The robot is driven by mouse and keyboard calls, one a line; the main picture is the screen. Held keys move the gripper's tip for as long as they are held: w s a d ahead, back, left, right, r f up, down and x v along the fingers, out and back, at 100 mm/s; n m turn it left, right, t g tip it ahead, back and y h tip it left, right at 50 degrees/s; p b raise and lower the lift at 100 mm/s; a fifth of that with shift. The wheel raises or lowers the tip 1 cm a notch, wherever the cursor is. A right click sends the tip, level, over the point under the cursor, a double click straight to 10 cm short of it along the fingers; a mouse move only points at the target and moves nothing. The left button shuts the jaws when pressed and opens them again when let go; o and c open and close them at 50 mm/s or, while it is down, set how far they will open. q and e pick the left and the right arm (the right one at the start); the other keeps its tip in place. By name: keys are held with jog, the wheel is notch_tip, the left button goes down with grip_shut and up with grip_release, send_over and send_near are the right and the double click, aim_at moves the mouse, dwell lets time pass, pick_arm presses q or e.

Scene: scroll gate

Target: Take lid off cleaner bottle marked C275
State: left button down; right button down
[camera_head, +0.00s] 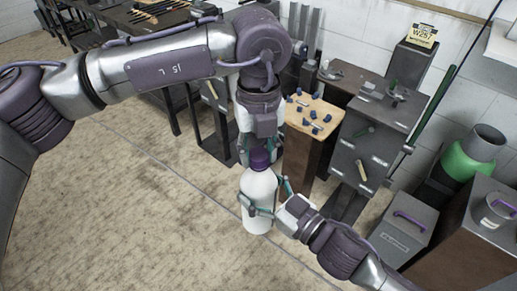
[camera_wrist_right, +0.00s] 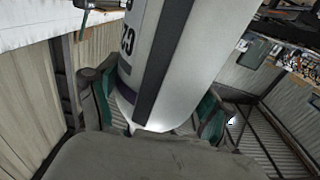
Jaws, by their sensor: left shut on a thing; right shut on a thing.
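The white cleaner bottle (camera_head: 258,190) with a purple lid (camera_head: 260,158) hangs upright between my two grippers in the head view. My right gripper (camera_head: 262,212) is shut around the bottle's body from the right. In the right wrist view the bottle (camera_wrist_right: 200,60) fills the upper middle, between the teal finger pads, with a dark stripe and the partly visible marking "C2". My left gripper (camera_head: 258,150) points down from above and is shut on the purple lid. The lid is on the bottle's top; whether it has turned I cannot tell.
A wooden-topped stand (camera_head: 318,120) with blue pieces is just behind the bottle. A grey cabinet (camera_head: 375,150) is to the right, with a green and grey cylinder (camera_head: 470,158) further right. A dark workbench (camera_head: 150,18) is at the back left. The floor (camera_head: 130,215) at left is clear.

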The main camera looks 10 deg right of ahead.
aim_at(258, 153)
pick_arm(q)
jog(key=shift+w+a+r, duration=0.1)
jog(key=shift+r, duration=0.05)
jog(key=shift+r, duration=0.95)
jog(key=shift+r, duration=2)
